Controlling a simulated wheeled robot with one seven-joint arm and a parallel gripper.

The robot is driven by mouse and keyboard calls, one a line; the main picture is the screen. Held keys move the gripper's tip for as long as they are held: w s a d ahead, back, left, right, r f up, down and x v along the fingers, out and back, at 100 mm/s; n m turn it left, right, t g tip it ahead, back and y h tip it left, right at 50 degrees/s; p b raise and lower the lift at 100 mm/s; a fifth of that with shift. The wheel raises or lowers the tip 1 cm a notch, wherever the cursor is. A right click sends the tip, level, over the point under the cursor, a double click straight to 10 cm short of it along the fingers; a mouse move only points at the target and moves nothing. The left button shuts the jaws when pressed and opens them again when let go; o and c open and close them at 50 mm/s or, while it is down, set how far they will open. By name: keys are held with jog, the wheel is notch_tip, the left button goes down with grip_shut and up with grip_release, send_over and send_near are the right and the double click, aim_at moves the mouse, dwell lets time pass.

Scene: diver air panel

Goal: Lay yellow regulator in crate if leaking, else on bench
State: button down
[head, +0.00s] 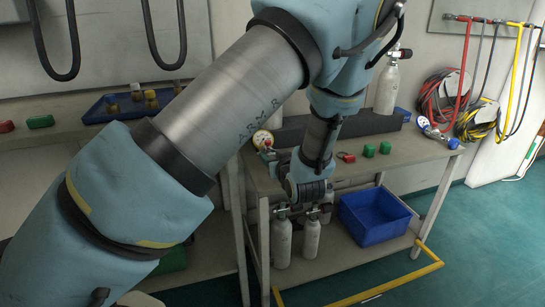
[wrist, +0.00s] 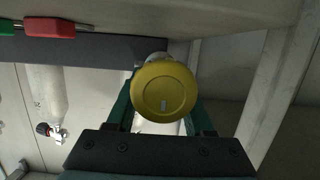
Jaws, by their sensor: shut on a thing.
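My gripper (wrist: 162,115) is shut on the yellow regulator (wrist: 165,90), a round yellow disc held between the two green fingers in the wrist view. A small pale rectangular mark shows on its face. In the head view my gripper (head: 305,195) is at the front edge of the bench (head: 425,153), and the regulator cannot be made out there. An open blue crate (head: 375,222) stands on the lower shelf, right of my gripper, and looks empty. A round, white-faced gauge (head: 263,140) is on the bench, left of my arm; its reading is too small to tell.
Grey cylinders (head: 283,243) stand on the lower shelf beside the crate. Red (head: 346,157) and green (head: 369,150) blocks lie on the bench top. A blue-and-white device (head: 437,132) lies at its right end. A yellow rail (head: 385,287) runs low in front. Coiled hoses (head: 445,95) hang on the wall.

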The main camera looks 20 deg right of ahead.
jog(key=shift+f+b, duration=0.65)
jog(key=shift+f, duration=0.4)
dwell(1.4)
jog(key=c, duration=0.5)
grip_release()
jog(key=o, duration=0.3)
jog(key=shift+f, duration=0.1)
jog(key=v, duration=1.1)
